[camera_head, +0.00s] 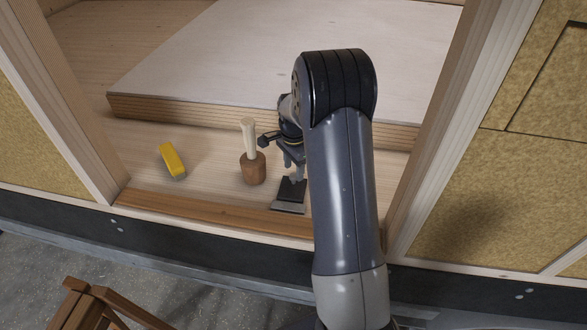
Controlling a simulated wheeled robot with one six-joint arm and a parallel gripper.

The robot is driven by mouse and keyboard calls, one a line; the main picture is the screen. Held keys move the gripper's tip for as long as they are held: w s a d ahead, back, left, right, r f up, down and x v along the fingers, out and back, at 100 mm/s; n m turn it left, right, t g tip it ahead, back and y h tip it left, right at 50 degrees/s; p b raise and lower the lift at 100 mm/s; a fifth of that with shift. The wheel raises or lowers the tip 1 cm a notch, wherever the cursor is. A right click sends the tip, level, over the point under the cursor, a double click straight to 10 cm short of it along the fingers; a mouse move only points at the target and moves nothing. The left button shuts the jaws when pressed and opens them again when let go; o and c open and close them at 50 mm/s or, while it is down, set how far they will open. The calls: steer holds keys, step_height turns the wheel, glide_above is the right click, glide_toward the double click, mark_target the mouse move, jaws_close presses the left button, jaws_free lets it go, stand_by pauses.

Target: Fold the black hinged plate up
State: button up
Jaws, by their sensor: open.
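The black hinged plate (292,191) lies on the wooden floor of the hut, just inside the doorway sill. A lighter grey strip (288,207) shows along its near edge. My gripper (293,177) is open and points down right over the far part of the plate. The fingertips are close to the plate; whether they touch it I cannot tell. My arm hides part of the area to the right of the plate.
A wooden mallet (254,170) stands head down just left of the plate, close to my gripper. A yellow block-like object (172,160) lies farther left. A raised pale panel (260,60) is behind. Door posts (431,120) flank the opening. A wooden stool (95,305) stands outside, lower left.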

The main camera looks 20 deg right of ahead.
mark_target(293, 185)
steer(key=shift+f, duration=1.15)
jaws_close()
